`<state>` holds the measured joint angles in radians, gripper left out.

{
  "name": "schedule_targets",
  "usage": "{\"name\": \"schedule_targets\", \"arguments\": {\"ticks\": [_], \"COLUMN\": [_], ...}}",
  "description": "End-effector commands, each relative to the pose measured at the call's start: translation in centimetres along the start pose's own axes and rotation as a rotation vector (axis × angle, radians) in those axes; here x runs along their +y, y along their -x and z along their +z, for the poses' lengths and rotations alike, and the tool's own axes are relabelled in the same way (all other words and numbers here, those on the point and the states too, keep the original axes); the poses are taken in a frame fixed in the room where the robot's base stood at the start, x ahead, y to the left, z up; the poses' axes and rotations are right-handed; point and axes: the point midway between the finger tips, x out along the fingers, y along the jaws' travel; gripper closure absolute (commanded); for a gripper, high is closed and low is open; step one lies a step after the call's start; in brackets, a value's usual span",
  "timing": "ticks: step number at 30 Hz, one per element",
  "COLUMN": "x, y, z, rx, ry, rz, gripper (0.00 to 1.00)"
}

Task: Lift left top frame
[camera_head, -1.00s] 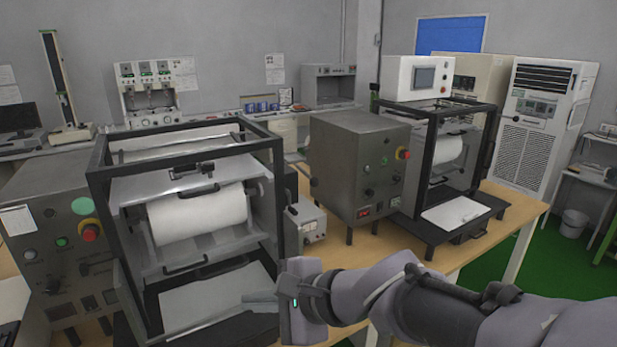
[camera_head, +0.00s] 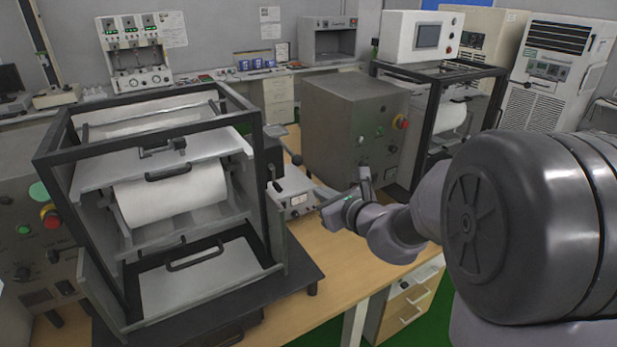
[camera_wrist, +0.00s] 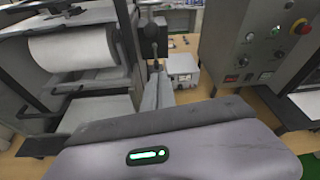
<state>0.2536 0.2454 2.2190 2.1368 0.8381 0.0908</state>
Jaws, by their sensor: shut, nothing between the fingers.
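The left machine's top frame, made of black bars (camera_head: 215,122), stands over a white roll (camera_head: 172,193) and pale plates in the head view. A dark post of this machine shows at the upper left in the wrist view (camera_wrist: 123,35). My gripper (camera_head: 322,192) is to the right of the left machine, apart from the frame, in front of a small white box.
A dark lever with a round knob (camera_wrist: 151,30) stands beside the left machine. A grey control cabinet (camera_head: 345,125) stands to the right, with a second black-framed machine (camera_head: 430,120) behind it. Bare wooden tabletop (camera_head: 335,255) lies in front.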

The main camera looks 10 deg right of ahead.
Motion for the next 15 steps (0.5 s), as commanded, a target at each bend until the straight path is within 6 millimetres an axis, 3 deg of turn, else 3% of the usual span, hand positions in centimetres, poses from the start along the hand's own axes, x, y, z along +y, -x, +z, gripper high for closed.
{"name": "schedule_targets", "arguments": {"ticks": [13,14,15], "x": [0.1,0.2,0.1], "y": [-9.3,-9.8,-9.2], "z": [-0.2,-0.2,1.2], "rx": [-0.001,0.0,-0.005], "ry": [0.001,0.001,0.003], "rz": [0.002,0.003,0.001], "gripper": [1.0,1.0,1.0]}}
